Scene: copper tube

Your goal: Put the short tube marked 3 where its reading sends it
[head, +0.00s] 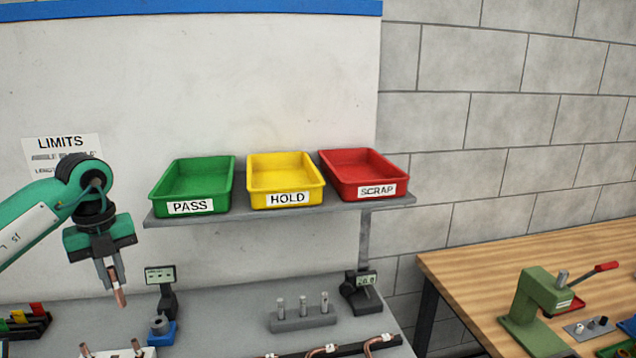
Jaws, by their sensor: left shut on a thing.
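My left gripper (113,274) points down at the left and is shut on a short copper tube (121,296), held above the grey bench. No mark on the tube can be read. The green PASS tray (191,208), the yellow HOLD tray (287,200) and the red SCRAP tray (360,192) stand side by side on the shelf, to the right of the gripper. All three look empty. A LIMITS sheet (60,142) hangs on the wall, partly hidden by my left arm; its small lines are unreadable. My right gripper is not in view.
A small display (160,275) stands behind a blue-based fixture (161,331). A grey block (303,320) holds three pins. Bent copper tubes (380,341) lie in front. A green press (541,303) stands on the wooden table.

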